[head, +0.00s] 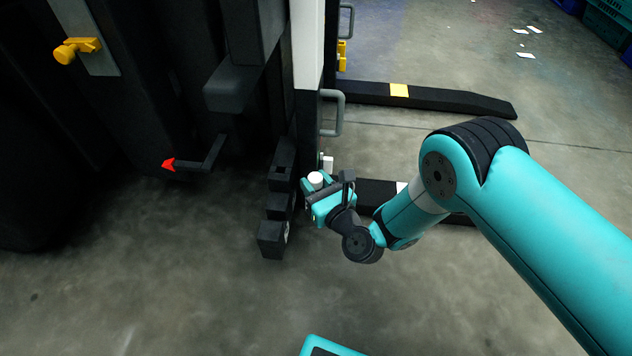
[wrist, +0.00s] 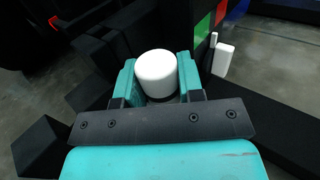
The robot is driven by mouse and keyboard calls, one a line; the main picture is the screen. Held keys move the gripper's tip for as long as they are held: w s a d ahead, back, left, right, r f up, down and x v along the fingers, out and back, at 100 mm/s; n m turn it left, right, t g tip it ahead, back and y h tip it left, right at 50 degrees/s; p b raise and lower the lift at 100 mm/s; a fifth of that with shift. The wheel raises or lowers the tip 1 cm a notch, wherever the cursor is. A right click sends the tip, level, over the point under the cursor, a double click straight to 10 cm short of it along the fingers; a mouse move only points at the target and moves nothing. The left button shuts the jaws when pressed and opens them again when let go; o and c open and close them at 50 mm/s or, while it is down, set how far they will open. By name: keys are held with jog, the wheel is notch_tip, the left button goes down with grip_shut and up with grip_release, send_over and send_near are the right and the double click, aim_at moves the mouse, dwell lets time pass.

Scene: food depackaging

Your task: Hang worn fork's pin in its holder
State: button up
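A white round-topped knob, seemingly the head of the pin (wrist: 156,70), sits between the two teal fingers of my gripper (wrist: 158,88) in the wrist view. The fingers touch it on both sides, and its lower part is hidden. In the head view the white knob (head: 315,179) shows at the tip of my gripper (head: 319,190), beside the dark stepped fork carriage (head: 276,205). I cannot tell whether the pin is free of the fork or inside it. A small white upright piece (wrist: 223,60) stands just beyond and right of my gripper; I cannot tell whether it is the holder.
A dark machine frame fills the left, with a red-tipped bracket (head: 190,161) and a yellow knob (head: 75,49). A grey handle (head: 333,112) is above my gripper. A black fork arm (head: 420,97) with a yellow mark lies behind. Open concrete floor is in front.

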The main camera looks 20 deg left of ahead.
jog(key=o, duration=0.5)
jog(key=shift+s+p, duration=0.1)
jog(key=shift+p, duration=0.2)
jog(key=p+v, duration=0.1)
jog(key=p, duration=0.1)
jog(key=p+v, duration=0.1)
jog(key=p, duration=0.1)
jog(key=shift+s+d+r, duration=0.15)
jog(key=shift+d+r, duration=0.1)
jog(key=shift+d, duration=0.1)
jog(key=shift+s+d+r+p, duration=0.1)
jog(key=shift+d+r+p, duration=0.1)
jog(key=shift+p, duration=0.75)
jog(key=p+v, duration=0.2)
jog(key=p, duration=0.5)
jog(key=shift+s+d+p, duration=0.1)
jog(key=shift+s+p, duration=0.1)
jog(key=shift+p, duration=0.1)
jog(key=p, duration=1.1)
send_near(320, 186)
jog(key=shift+f+v, duration=0.15)
jog(key=shift+v, duration=1.3)
jog(key=shift+f+v, duration=0.2)
jog(key=shift+v, duration=1.2)
